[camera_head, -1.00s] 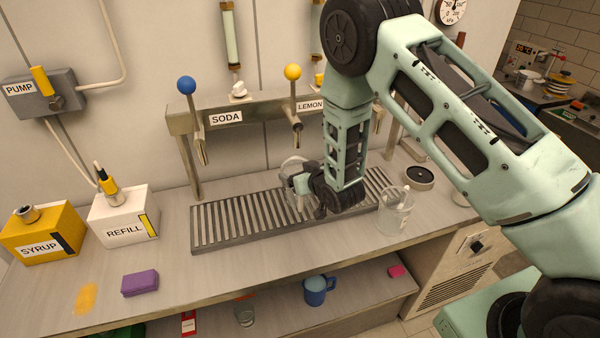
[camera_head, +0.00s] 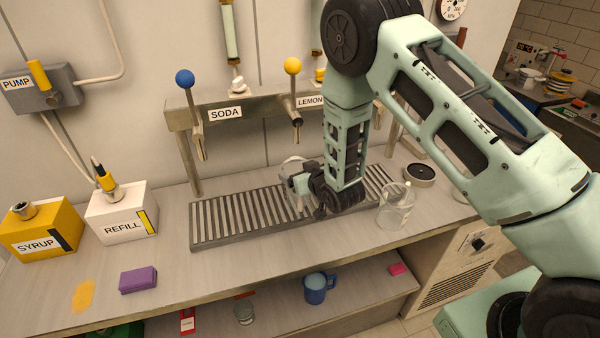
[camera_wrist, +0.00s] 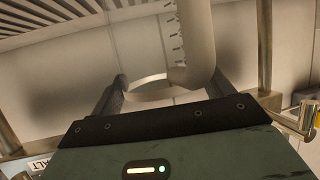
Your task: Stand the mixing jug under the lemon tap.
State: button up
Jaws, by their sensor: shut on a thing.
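My gripper (camera_head: 301,188) is shut on a clear jug (camera_head: 292,163), only partly visible behind the gripper and arm. In the wrist view the jug's pale rim and marked wall (camera_wrist: 190,40) show between my two fingers (camera_wrist: 165,88). The jug is over the drip tray (camera_head: 222,240), below the lemon tap (camera_head: 297,122) in the picture. The lemon tap has a yellow ball handle and a LEMON label beside it. I cannot tell whether the jug's base touches the tray or whether it is exactly under the spout.
Another clear vessel (camera_head: 396,210) stands right of my gripper, close to the tray. The soda tap (camera_head: 198,140) is to the left. A dark round dish (camera_head: 420,174) sits behind right. A blue mug (camera_head: 317,289) is on the lower shelf.

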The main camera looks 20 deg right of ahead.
jog(key=o, duration=1.3)
jog(key=shift+c, duration=0.2)
jog(key=shift+f, duration=0.1)
jog(key=shift+s, duration=0.1)
jog(key=s+r, duration=0.1)
jog(key=s, duration=0.8)
jog(key=shift+s+d+b, duration=0.3)
jog(key=shift+b, duration=0.15)
jog(key=shift+r, duration=0.15)
